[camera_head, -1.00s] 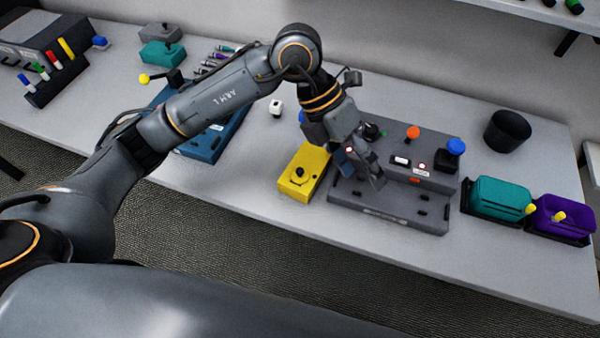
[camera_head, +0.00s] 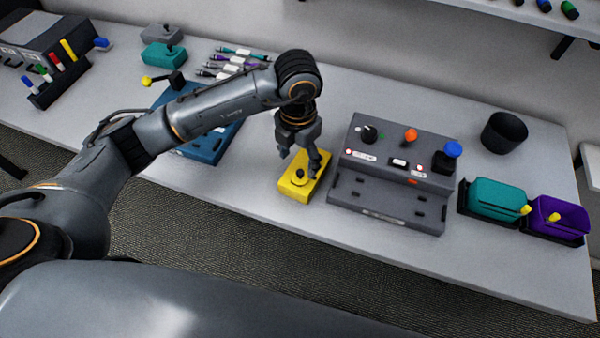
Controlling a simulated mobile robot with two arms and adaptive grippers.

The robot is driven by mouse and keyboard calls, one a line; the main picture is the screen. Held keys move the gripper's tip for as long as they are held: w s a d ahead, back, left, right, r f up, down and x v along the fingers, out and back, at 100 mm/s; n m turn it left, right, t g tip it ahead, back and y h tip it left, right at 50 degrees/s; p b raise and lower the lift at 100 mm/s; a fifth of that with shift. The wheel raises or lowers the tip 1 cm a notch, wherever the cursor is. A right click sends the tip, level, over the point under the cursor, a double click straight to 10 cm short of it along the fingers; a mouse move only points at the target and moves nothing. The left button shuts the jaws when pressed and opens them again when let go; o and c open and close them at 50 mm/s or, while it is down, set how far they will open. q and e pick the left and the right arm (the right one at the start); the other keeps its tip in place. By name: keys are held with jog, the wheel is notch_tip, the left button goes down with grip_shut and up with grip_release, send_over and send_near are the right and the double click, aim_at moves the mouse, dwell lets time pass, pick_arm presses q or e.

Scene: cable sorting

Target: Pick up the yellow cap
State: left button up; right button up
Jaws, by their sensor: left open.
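A yellow block with a black round knob on top (camera_head: 297,188) lies near the front edge of the table, left of the grey control box. I cannot tell for certain that it is the yellow cap. My left gripper (camera_head: 299,160) points down over the back part of this block, its fingers open and apart. It covers part of the block's far side, and I cannot tell whether the fingers touch it. My right gripper is not in view.
The grey control box (camera_head: 388,213) stands close to the right of the block. A teal bin (camera_head: 495,200), a purple bin (camera_head: 560,215) and a black cup (camera_head: 505,132) are farther right. A blue box (camera_head: 205,148) lies left, partly under my arm. Several cables (camera_head: 240,58) lie behind.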

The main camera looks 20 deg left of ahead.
aim_at(300, 171)
pick_arm(q)
jog(key=shift+f+p, duration=0.3)
jog(key=shift+f, duration=0.1)
notch_tip(300, 171, down, 4)
jog(key=shift+w+d+r+p, duration=0.1)
jog(key=shift+d+r+p, duration=0.05)
jog(key=shift+p, duration=0.6)
jog(key=shift+f, duration=0.3)
jog(key=c, duration=0.9)
jog(key=shift+c, duration=0.2)
jog(key=shift+r, duration=0.1)
